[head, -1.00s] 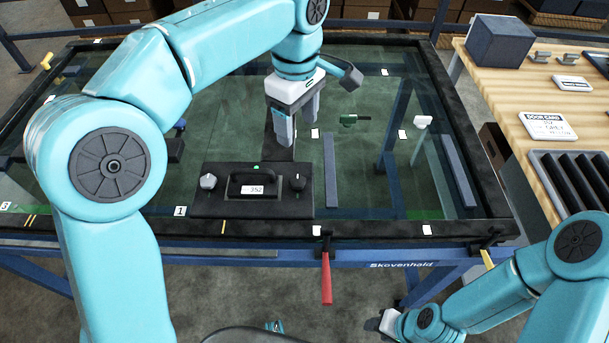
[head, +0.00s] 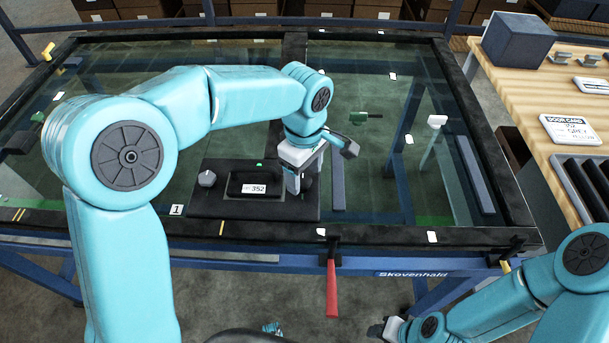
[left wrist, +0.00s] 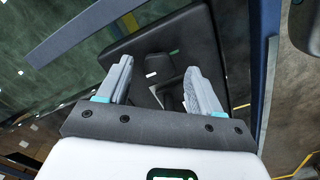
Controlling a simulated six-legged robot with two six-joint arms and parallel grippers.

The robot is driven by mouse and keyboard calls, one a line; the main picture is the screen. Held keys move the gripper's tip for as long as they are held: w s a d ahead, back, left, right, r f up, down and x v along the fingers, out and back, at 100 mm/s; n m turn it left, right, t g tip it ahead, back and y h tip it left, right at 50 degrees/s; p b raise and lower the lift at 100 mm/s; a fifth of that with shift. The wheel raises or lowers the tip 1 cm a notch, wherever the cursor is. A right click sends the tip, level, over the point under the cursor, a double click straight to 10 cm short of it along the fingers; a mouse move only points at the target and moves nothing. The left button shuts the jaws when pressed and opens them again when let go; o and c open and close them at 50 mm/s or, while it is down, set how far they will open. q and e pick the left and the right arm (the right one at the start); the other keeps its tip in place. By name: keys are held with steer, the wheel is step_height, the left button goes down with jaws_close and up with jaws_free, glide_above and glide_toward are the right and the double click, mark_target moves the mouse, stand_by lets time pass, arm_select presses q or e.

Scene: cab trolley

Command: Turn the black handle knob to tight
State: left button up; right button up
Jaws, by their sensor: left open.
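A black panel (head: 230,208) lies on the glass and carries a dark handle with a white label reading 352 (head: 254,189). A grey knob (head: 207,178) stands at its left end. The black knob (head: 308,182) is at the right end, mostly hidden behind my left gripper (head: 294,188). In the left wrist view my left gripper (left wrist: 158,70) is open, with its fingers apart and the dark knob (left wrist: 158,66) showing between the tips; I cannot tell whether they touch it. My right gripper (head: 388,328) is at the bottom edge, small and partly cut off; its jaws are unclear.
The glass lies in a dark frame (head: 400,238) on blue legs. A red-handled clamp (head: 332,285) hangs at the front edge. A green tool (head: 366,117) and a white-headed one (head: 437,121) are on the right. A wooden bench (head: 520,75) with a card (head: 570,129) stands beyond.

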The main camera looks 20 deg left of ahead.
arm_select(q)
steer(key=shift+f, duration=0.6)
steer(key=c, duration=1.1)
steer(key=shift+o, duration=0.2)
